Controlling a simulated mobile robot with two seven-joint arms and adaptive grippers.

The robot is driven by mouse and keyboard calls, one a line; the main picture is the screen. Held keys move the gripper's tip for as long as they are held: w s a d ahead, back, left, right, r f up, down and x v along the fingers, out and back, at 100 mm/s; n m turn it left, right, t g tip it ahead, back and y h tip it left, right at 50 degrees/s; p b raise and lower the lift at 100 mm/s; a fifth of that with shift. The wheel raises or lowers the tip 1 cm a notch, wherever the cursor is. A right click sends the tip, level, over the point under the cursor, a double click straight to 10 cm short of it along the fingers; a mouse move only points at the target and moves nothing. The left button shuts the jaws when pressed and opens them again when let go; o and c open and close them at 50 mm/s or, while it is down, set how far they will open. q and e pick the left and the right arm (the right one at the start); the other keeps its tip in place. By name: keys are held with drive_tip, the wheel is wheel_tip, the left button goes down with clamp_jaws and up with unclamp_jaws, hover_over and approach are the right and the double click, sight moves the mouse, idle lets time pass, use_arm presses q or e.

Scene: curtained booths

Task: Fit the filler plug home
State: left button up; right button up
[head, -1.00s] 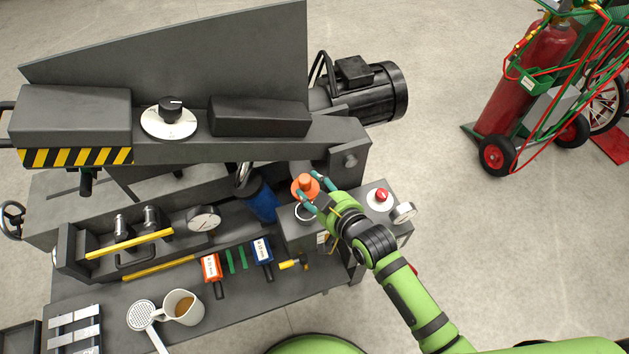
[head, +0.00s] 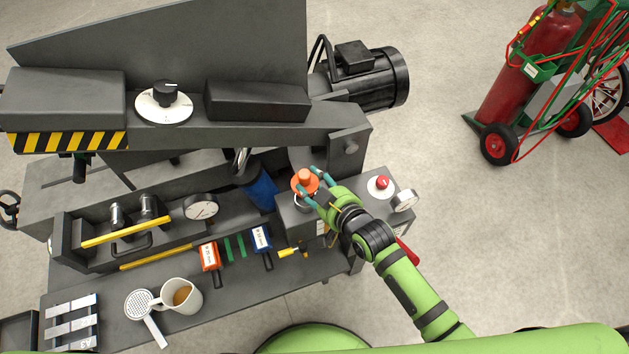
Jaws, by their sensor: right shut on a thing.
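An orange filler plug (head: 305,180) with a raised round top is in my right gripper (head: 308,183). The teal fingertips are shut on it, one on each side. The plug is over the grey block at the right part of the machine (head: 292,222). A round pale-rimmed opening (head: 300,203) on that block shows partly just below the plug in the picture. The fingers and plug hide much of the rim, and I cannot tell whether the plug touches it. My left gripper is out of view.
A red button (head: 382,182) and a small gauge (head: 404,200) sit close to the right of my gripper. A blue cylinder (head: 262,190) stands to its left. Orange and blue gauges, a yellow-handled tool (head: 291,253) and a jug (head: 183,294) lie on the front shelf.

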drive_tip(key=shift+f+b, duration=0.6)
drive_tip(key=shift+f, duration=0.55)
drive_tip(key=shift+p, duration=0.7)
idle(0.7)
drive_tip(key=shift+f+b, duration=1.1)
drive_tip(key=shift+f, duration=0.4)
drive_tip(key=o, duration=1.2)
drive_tip(key=v, duration=1.2)
